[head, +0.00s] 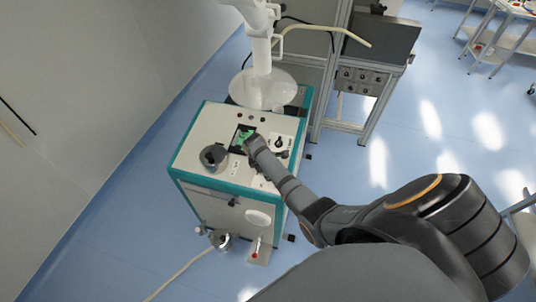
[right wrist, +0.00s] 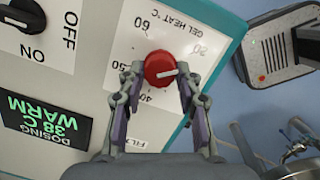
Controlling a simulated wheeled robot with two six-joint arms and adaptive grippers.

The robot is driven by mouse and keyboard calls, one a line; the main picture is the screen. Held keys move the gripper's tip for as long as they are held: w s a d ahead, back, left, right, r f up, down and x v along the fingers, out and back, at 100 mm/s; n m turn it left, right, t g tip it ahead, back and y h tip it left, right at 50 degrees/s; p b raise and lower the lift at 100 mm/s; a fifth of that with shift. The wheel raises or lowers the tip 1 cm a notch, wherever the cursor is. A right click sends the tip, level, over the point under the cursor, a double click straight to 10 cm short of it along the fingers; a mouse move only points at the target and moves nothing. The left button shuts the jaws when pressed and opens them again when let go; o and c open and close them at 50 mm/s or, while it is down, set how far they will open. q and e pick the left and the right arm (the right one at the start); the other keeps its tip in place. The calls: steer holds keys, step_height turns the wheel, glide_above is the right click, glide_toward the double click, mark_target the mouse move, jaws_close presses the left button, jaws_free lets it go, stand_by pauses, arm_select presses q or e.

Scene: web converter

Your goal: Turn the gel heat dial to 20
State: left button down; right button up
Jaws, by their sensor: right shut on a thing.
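The gel heat dial (right wrist: 156,64) is a round red knob with a white pointer line, on a white panel in the right wrist view. The pointer aims to the right of the picture. The printed scale around it is upside down or tilted; a 60 shows above left, a 40 below, and a mark like 20 at upper right. My right gripper (right wrist: 160,82) is shut on the dial, one finger on each side. In the head view my right gripper (head: 252,145) reaches the machine's top, hiding the dial. My left gripper is not in view.
The machine (head: 205,128) has teal edges. A lit display (right wrist: 45,125) reads "DOSING 38 C WARM" upside down. A black ON/OFF switch (right wrist: 22,14) is at upper left. A white column (head: 262,60) rises behind.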

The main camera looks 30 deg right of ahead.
steer(key=shift+s+n, duration=0.1)
steer(key=shift+n, duration=0.9)
steer(key=o, duration=1.1)
steer(key=shift+o, duration=0.2)
steer(key=v, duration=1.2)
steer(key=shift+a, duration=0.1)
